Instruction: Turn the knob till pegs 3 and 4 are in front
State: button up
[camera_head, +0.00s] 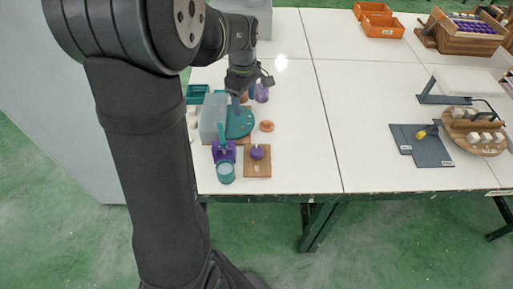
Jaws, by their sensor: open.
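My gripper (250,84) hangs open over the back of a small group of items at the left of the white table. Just below it is a teal disc (242,126) with small pale marks, on a brown base beside a grey block (212,116). A blue-grey upright piece stands at the disc's back, close under my gripper; I cannot tell if they touch. A round purple piece (257,152) sits on a wooden board (257,171) in front. Which piece is the knob, and any peg numbers, are too small to tell.
A purple item (262,93) stands close to the right of my gripper. A purple holder (223,151), a teal ring-shaped cup (226,172) and an orange-brown round piece (267,126) are near the disc. My arm covers the left side. The table's middle (330,110) is clear.

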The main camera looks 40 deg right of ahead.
aim_at(257, 150)
jog(key=s+m, duration=0.3)
jog(key=s, duration=0.2)
jog(key=f, duration=1.7)
jog(key=shift+s+a+f, duration=0.15)
jog(key=shift+a+f, duration=0.1)
jog(key=shift+f, duration=0.1)
jog(key=c, duration=1)
